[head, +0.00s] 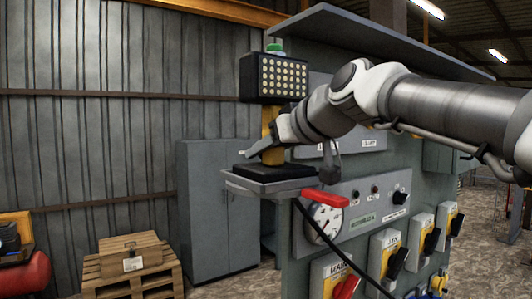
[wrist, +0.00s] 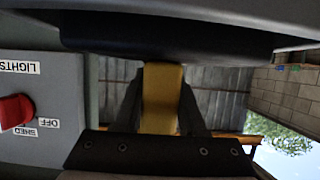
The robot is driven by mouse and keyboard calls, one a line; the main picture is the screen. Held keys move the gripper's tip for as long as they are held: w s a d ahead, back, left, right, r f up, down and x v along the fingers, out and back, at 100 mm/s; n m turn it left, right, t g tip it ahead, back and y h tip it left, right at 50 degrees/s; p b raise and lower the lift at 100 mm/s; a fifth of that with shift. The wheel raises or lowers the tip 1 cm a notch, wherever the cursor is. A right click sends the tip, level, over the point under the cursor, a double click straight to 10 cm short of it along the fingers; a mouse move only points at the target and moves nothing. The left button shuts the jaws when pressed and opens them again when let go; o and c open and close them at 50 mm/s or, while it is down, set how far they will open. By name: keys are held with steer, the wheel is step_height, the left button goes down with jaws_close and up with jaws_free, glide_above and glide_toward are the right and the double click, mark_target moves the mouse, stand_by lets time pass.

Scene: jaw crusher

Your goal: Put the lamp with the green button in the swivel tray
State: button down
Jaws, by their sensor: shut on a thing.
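The lamp (head: 275,78) has a black head with rows of pale LEDs, a green button (head: 274,48) on top, a yellow stem and a black base. It stands upright in the head view. Its base is at the swivel tray (head: 232,184), a grey shelf at the cabinet's left side; I cannot tell whether the base is resting on it or just above it. My gripper (head: 268,147) is shut on the yellow stem from the right. In the wrist view the stem (wrist: 160,98) lies between my two fingers.
A grey control cabinet (head: 350,245) with a gauge, a red handle (head: 325,198) and several switches stands right of and below the tray. A grey locker (head: 215,215) is behind. A wooden crate on pallets (head: 131,254) stands at left. Space left of the lamp is clear.

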stand_by(0.3)
steer(key=c, duration=0.9)
jaws_free()
steer(key=shift+f, duration=0.25)
steer(key=o, duration=0.4)
steer(key=shift+r, duration=0.2)
steer(key=b+v, duration=0.2)
steer(key=v, duration=1)
steer(key=shift+d+f, duration=0.1)
steer(key=shift+s, duration=0.15)
